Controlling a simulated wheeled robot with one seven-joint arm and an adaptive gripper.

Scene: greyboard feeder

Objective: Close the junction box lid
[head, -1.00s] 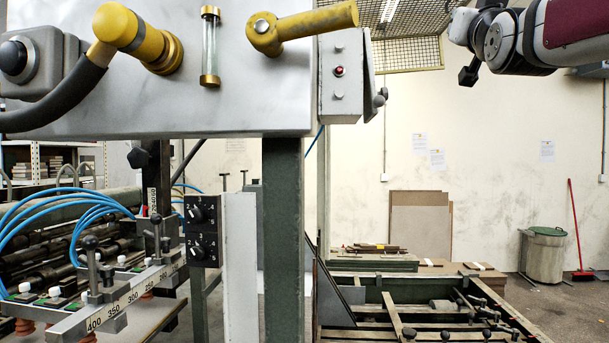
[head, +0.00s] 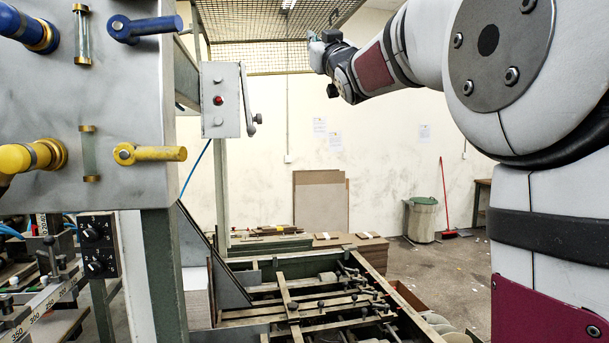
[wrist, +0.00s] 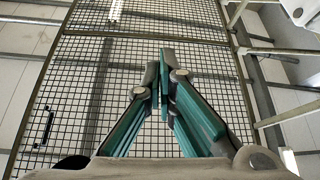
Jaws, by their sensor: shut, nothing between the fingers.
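The junction box appears to be the small grey box (head: 219,100) with a red button, right of the large grey panel in the head view. A narrow grey plate (head: 246,95) with a dark knob stands out along its right side, seen nearly edge-on; it looks like the lid, swung open. My gripper (head: 313,38) is small in the head view, up and to the right of the box and clear of it. In the wrist view my gripper (wrist: 165,62) has its teal fingers together at the tips, with nothing between them. The box cannot be made out in the wrist view.
A wire mesh guard (head: 265,45) hangs behind and above the box; it fills much of the wrist view (wrist: 110,60). The large panel (head: 105,110) carries blue and yellow handles. A low machine frame (head: 300,295) lies below. Open floor shows near the bin (head: 422,220).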

